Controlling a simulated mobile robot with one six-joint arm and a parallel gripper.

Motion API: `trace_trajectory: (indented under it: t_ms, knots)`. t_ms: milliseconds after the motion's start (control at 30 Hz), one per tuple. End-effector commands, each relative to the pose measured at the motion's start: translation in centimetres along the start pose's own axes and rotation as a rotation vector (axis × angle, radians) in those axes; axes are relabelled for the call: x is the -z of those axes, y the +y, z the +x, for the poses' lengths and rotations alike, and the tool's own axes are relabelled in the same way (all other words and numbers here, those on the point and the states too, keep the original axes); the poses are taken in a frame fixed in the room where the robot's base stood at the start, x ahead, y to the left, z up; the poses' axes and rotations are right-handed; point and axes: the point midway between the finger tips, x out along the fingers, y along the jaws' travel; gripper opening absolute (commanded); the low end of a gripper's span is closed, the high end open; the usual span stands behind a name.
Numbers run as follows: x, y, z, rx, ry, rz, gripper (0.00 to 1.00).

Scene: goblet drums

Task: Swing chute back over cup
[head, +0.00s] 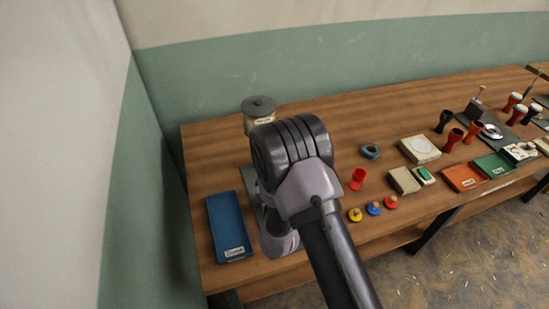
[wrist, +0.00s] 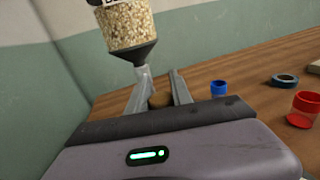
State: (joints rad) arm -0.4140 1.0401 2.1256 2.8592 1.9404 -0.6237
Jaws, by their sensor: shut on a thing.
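A hopper of pale grains (wrist: 125,25) with a dark cone hangs at the top of the wrist view; its lidded jar (head: 258,108) stands at the table's back left in the head view. A grey metal chute (wrist: 143,74) shows just below the cone, partly hidden by a finger. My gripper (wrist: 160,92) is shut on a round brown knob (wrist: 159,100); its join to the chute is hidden. A small blue cup (wrist: 218,88) stands on the table to the right of the fingers, apart from the chute. My arm hides the gripper in the head view.
A red cup (head: 358,179) stands right of my arm, near a blue-grey ring (head: 371,151) and several coloured knobbed discs (head: 374,208). A blue tray (head: 228,227) lies at the left table edge. Walls close in at the left and back.

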Motion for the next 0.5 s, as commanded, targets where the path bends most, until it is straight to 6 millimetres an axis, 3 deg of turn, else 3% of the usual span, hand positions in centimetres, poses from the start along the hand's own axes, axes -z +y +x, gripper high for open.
trace_trajectory:
  t_ms: [300,333,400,500]
  knots:
    - [-0.1,0.03,0.09,0.001,-0.004,0.002,0.0]
    - [-0.1,0.03,0.09,0.0,-0.004,0.002,0.32]
    - [-0.09,0.02,0.08,0.0,-0.004,0.002,0.46]
    - [-0.07,0.02,0.07,0.0,-0.003,0.002,0.49]
